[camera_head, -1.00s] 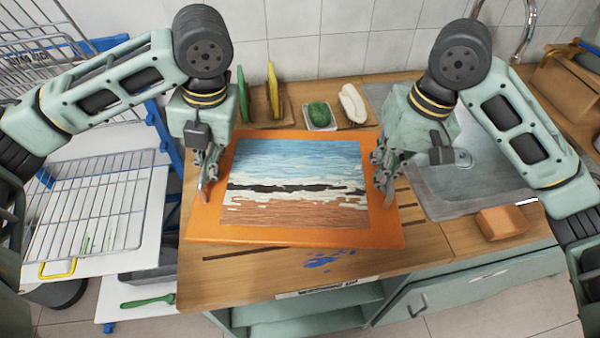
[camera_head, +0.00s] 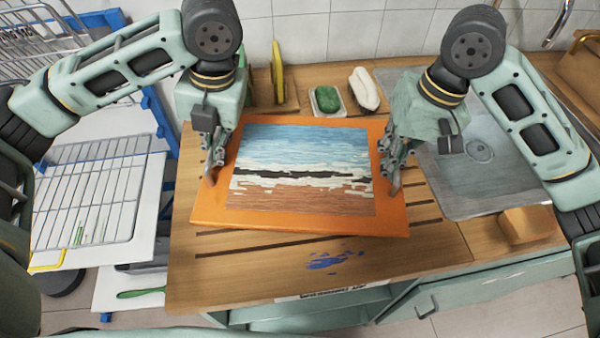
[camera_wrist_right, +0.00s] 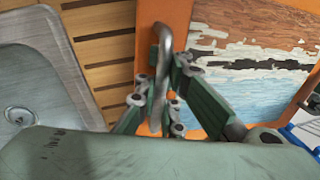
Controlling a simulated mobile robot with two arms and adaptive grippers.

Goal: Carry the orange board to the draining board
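The orange board (camera_head: 300,222) carries a seascape picture on its face and lies roughly flat over the wooden worktop. My left gripper (camera_head: 210,172) is at its left edge, its fingers close together. My right gripper (camera_head: 390,178) is at its right edge. I cannot tell whether the board touches the wood.
A metal sink (camera_head: 480,180) is at the right, with an orange-brown block (camera_head: 528,225) in front. A green item in a dish (camera_head: 327,100) and a pale one (camera_head: 364,88) stand behind. A wire rack (camera_head: 90,200) is at the left. Blue paint (camera_head: 330,262) marks the clear front wood.

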